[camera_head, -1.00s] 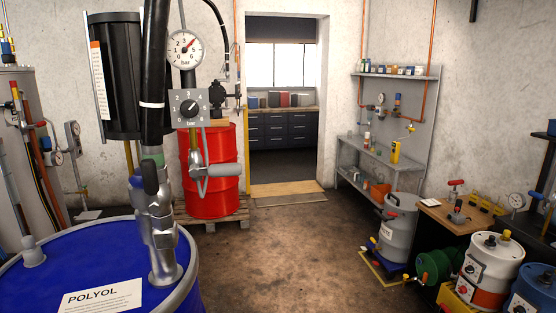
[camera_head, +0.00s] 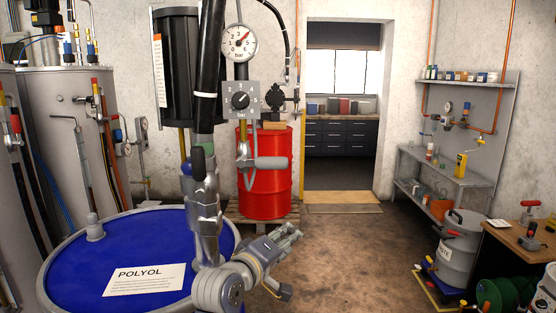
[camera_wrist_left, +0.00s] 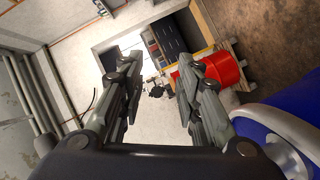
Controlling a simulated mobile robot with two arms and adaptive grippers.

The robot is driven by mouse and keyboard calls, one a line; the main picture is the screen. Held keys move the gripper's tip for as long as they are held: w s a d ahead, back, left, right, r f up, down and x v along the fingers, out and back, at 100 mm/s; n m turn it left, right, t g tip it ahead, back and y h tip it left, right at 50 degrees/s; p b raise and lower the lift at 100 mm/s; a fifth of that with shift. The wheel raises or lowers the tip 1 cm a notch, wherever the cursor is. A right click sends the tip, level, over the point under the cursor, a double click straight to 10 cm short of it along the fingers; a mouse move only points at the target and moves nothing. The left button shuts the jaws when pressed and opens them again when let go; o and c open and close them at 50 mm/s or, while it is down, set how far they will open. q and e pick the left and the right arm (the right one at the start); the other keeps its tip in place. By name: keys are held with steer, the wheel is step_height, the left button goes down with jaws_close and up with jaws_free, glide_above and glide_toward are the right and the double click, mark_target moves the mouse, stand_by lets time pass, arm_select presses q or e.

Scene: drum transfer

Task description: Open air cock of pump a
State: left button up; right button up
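The pump on the blue POLYOL drum (camera_head: 150,230) has a black cylinder (camera_head: 177,80), a round bar gauge (camera_head: 239,43) and a grey regulator box with a black knob (camera_head: 240,100). I cannot tell for sure which part is the air cock. My right gripper is not in view.
A red drum (camera_head: 265,195) stands on a pallet behind the pump. Grey tanks with hoses (camera_head: 75,120) stand at the left. A doorway (camera_head: 343,150) opens at the back. A shelf bench (camera_head: 450,175) and a grey canister (camera_head: 460,248) are at the right. The middle floor is clear.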

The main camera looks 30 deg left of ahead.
mark_target(267, 166)
arm_select(q)
steer(key=s+a+r+n+t, duration=0.1)
steer(key=r, duration=0.4)
steer(key=s+a+r+n+t+y, duration=0.1)
steer(key=s+r+n, duration=0.1)
steer(key=r, duration=0.3)
steer(key=s+a+r+n+t, duration=0.1)
steer(key=r+n+t, duration=0.1)
steer(key=r, duration=0.4)
steer(key=shift+s+a+y, duration=0.2)
steer(key=shift+a+y, duration=0.1)
steer(key=shift+a, duration=0.05)
steer(key=shift+w+a+r, duration=0.1)
steer(key=shift+w+r, duration=0.05)
steer(key=shift+r, duration=0.1)
steer(key=p+x, duration=0.2)
steer(key=x, duration=0.8)
steer(key=shift+p, duration=0.4)
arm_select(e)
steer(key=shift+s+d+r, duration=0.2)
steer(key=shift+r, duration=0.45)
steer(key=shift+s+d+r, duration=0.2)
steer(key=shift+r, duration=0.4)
arm_select(q)
steer(key=shift+w, duration=0.1)
steer(key=shift+c, duration=0.2)
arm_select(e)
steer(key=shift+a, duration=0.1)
